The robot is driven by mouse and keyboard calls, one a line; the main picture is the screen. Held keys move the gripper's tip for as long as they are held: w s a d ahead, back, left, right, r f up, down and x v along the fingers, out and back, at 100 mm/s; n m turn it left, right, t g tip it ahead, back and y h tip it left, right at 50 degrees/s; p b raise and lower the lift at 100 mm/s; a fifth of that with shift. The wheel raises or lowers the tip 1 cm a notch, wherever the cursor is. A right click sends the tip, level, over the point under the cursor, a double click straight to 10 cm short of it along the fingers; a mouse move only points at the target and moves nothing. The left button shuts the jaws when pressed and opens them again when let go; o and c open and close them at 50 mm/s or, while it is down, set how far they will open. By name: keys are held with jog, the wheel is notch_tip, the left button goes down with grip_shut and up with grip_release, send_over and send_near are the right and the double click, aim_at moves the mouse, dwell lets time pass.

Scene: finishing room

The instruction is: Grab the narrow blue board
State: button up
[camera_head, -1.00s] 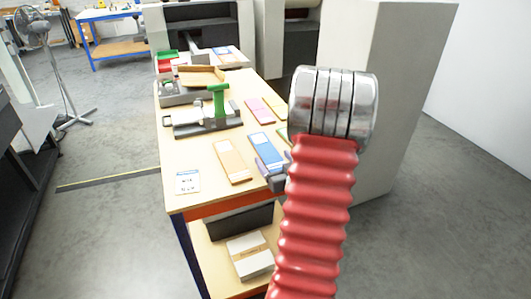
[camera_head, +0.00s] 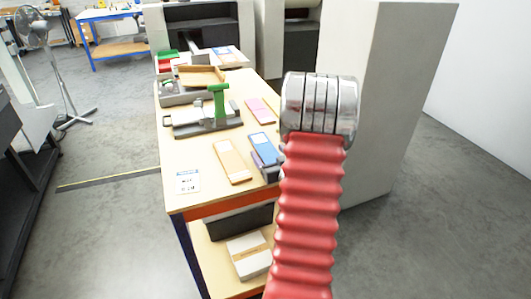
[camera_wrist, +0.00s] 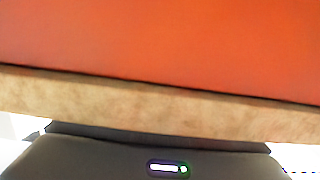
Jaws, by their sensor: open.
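The blue board (camera_head: 262,141) lies on the wooden bench top in the head view, between a tan board and my arm. A pale patch shows on its far end. My gripper (camera_head: 266,160) is at the board's near end, at the right side of the bench, with its grey-purple parts covering that end. It is open. I cannot tell whether the fingers touch the board or stand on both sides of it. In the wrist view the dark gripper body (camera_wrist: 160,155) fills the bottom, and the board is not seen.
The bench's orange apron (camera_wrist: 160,45) and wooden edge (camera_wrist: 160,108) fill the wrist view. A tan board (camera_head: 233,161) lies left of the blue one, a pink board (camera_head: 260,111) beyond it. A green-handled tool (camera_head: 208,118) and a printed card (camera_head: 188,181) are also on the bench. A grey pillar stands right.

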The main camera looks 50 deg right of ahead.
aim_at(269, 154)
jog(key=c, duration=1.2)
jog(key=shift+o, duration=0.2)
jog(key=shift+r, duration=0.1)
notch_tip(269, 154, up, 10)
